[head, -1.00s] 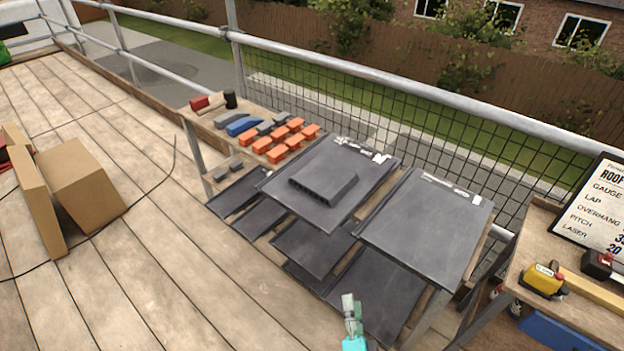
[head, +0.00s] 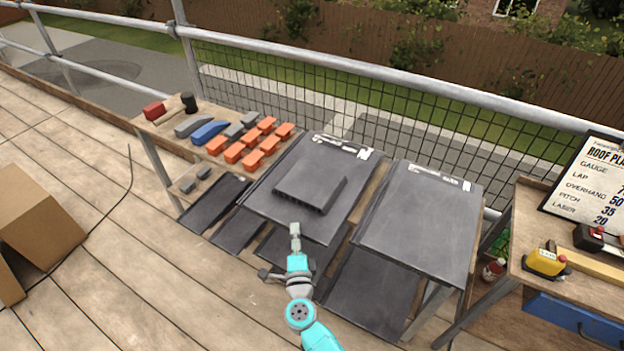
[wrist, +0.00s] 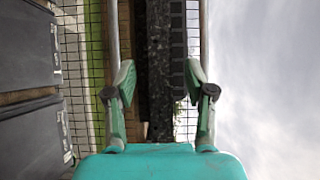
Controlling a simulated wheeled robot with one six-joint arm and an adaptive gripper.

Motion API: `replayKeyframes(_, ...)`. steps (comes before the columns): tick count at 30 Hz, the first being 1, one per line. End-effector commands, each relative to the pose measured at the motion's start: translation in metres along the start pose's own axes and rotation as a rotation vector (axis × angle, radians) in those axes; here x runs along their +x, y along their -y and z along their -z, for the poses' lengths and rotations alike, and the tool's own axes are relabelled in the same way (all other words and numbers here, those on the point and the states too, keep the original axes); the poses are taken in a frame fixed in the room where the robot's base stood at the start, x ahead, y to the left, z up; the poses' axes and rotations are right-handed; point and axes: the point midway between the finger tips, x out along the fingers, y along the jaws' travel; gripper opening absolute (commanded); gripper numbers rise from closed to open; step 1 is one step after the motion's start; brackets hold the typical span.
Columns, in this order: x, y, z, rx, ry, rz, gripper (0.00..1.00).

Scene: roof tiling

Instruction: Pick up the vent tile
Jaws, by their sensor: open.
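The vent tile (head: 310,187) is a dark grey tile with a raised, slotted hood. It lies on top of a stack at the left of the two tile piles on the bench. My gripper (head: 295,232) is in front of the vent tile's near edge in the head view, apart from the hood. In the wrist view my gripper (wrist: 160,85) shows its two fingers spread with nothing held between them.
A second stack of flat dark tiles (head: 420,215) stands to the right. Orange clips (head: 243,146) and blue and grey pieces lie to the left. A metal guard rail (head: 400,80) runs behind. A side table with a yellow device (head: 545,262) is at right; cardboard boxes (head: 45,220) lie left.

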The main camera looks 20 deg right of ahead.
Motion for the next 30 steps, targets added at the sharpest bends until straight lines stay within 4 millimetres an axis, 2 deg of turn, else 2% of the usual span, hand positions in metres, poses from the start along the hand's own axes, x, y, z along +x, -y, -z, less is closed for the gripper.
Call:
replayKeyframes(5,0.013,0.001,0.001,0.000,-0.002,0.001,0.54)
replayKeyframes(13,0.048,0.001,0.000,-0.001,-0.001,0.000,0.54)
replayKeyframes(23,0.054,0.000,0.000,-0.001,0.000,0.000,0.54)
replayKeyframes(30,0.054,0.000,0.000,-0.001,0.000,0.000,0.00)
